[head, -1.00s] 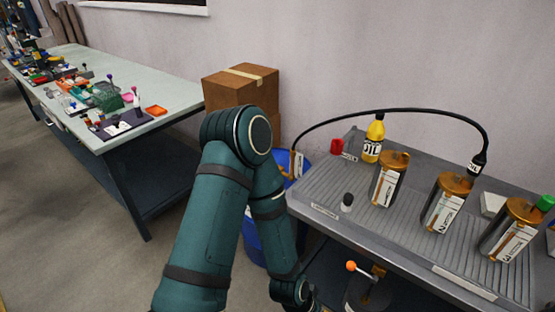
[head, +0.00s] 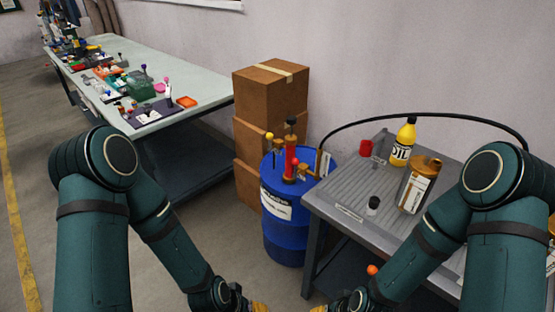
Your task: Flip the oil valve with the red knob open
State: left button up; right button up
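A blue drum (head: 285,228) stands on the floor left of the grey workbench. A red upright pump part (head: 290,160) with brass-coloured fittings and a black top rises from its lid. A small yellow-orange knob (head: 269,136) shows beside it.
Cardboard boxes (head: 268,95) stand behind the drum. Floor at left is clear.

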aim_at(296, 162)
jog(key=j+z, duration=0.1)
jog(key=z, duration=0.25)
jog(key=i+j+z, duration=0.1)
jog(key=z, duration=0.25)
jog(key=j+z, duration=0.15)
jog(key=z, duration=0.2)
jog(key=i+j+z, duration=0.1)
jog(key=j+z, duration=0.2)
jog(key=j, duration=0.15)
jog(key=i+j+z, duration=0.1)
jog(key=j+z, duration=0.2)
jog(key=j, duration=0.15)
jog(key=j+z, duration=0.25)
jog(key=j, duration=1.55)
jog(key=k+j, duration=0.15)
jog(key=j, duration=0.65)
